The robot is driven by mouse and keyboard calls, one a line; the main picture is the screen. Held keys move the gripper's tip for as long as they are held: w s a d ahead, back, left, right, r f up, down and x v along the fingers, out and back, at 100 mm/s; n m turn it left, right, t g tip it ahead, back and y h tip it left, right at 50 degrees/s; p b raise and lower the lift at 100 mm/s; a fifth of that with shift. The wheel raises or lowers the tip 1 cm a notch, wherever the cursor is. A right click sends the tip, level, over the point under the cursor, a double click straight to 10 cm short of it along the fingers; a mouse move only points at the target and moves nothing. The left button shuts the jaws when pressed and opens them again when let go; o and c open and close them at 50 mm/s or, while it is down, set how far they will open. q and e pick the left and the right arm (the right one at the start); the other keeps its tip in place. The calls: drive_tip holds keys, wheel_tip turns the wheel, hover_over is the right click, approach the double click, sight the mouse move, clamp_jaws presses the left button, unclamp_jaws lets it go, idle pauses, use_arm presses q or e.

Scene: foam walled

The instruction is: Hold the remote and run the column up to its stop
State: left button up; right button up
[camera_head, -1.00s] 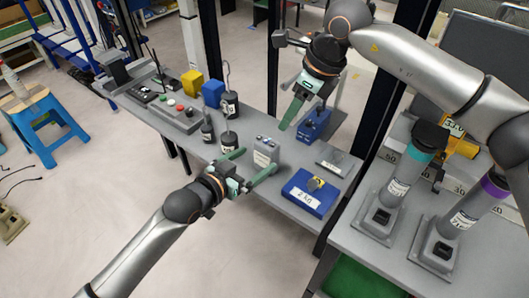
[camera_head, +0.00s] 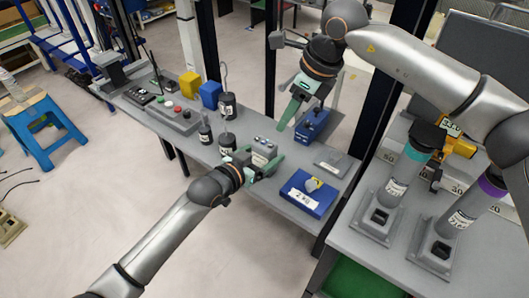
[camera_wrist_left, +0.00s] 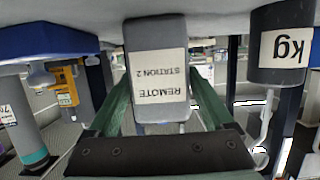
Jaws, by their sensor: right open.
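The remote (camera_head: 264,150) is a grey box with buttons on top, standing on the grey bench. In the left wrist view the remote (camera_wrist_left: 158,75) appears upside down, labelled "REMOTE STATION 2". My right gripper (camera_head: 287,120) hangs open and empty above the bench, near a blue block. Two grey posts stand at the right, one with a teal band (camera_head: 398,180) and one with a purple band (camera_head: 463,215); I cannot tell whether either is the task's column.
A hooked black weight (camera_head: 228,105) and smaller weights (camera_head: 227,143) stand left of the remote. A blue 2 kg block (camera_head: 305,196) lies to its right. A button box (camera_head: 177,116), yellow block (camera_head: 190,85) and blue block (camera_head: 210,95) are farther left. Dark uprights flank the bench.

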use_arm(q)
drive_tip(key=c, duration=1.1)
use_arm(e)
drive_tip(key=shift+c, duration=0.2)
use_arm(q)
drive_tip(key=shift+c, duration=0.2)
use_arm(e)
clamp_jaws()
idle(0.7)
